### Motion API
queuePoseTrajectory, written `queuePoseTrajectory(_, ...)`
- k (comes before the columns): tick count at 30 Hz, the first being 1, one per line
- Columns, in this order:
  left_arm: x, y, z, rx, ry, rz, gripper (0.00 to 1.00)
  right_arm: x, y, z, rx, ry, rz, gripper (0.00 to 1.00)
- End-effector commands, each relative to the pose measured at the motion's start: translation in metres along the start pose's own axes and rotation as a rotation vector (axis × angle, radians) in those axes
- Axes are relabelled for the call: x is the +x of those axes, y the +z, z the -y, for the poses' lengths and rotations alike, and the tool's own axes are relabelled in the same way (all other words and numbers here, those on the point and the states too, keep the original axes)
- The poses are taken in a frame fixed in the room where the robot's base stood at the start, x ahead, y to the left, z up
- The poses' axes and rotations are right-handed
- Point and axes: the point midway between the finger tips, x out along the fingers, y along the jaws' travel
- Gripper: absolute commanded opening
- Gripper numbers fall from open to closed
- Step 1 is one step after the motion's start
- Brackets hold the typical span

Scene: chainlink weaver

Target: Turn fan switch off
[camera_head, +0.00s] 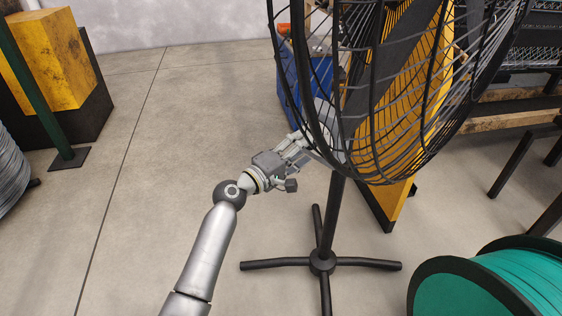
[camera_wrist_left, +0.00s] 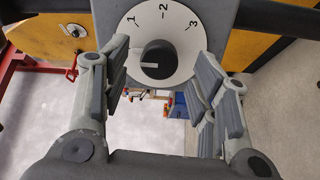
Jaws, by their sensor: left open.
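The fan (camera_head: 400,90) is a large black cage on a black stand. In the left wrist view its switch shows as a white round dial with the numbers 1, 2 and 3 and a black knob (camera_wrist_left: 157,58) in the middle. A pale line on the knob points to the left. My left gripper (camera_head: 305,143) is beside the lower left of the fan cage. In the left wrist view the left gripper (camera_wrist_left: 161,75) is open, with its fingers on both sides of the knob and apart from it. The cage hides the switch in the head view.
The fan's black cross-shaped foot (camera_head: 321,263) stands on the concrete floor. A teal reel (camera_head: 500,285) lies at the lower right. A blue bin (camera_head: 288,85) is behind the fan. A yellow block (camera_head: 45,60) stands far left.

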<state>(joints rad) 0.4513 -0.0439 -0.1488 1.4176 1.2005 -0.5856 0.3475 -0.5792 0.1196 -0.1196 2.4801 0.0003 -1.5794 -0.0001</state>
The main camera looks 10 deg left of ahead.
Motion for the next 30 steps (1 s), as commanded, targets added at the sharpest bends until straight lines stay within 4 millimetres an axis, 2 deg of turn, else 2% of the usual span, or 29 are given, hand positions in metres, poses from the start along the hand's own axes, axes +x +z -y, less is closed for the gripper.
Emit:
queuePoseTrajectory(9, -0.062, 0.000, 0.002, 0.001, -0.003, 0.000, 0.55, 0.000, 0.001, 0.000, 0.000, 0.000, 0.001, 0.40)
queuePoseTrajectory(15, -0.090, 0.000, 0.001, -0.001, -0.002, 0.000, 0.55, 0.000, 0.001, 0.000, -0.001, 0.000, 0.002, 0.40)
queuePoseTrajectory(21, -0.099, 0.000, 0.000, -0.001, -0.001, 0.001, 0.55, 0.000, 0.001, 0.000, -0.001, 0.000, 0.002, 0.40)
queuePoseTrajectory(30, -0.099, 0.000, 0.000, -0.001, 0.000, 0.001, 0.55, 0.000, 0.001, 0.000, -0.001, 0.000, 0.002, 0.40)
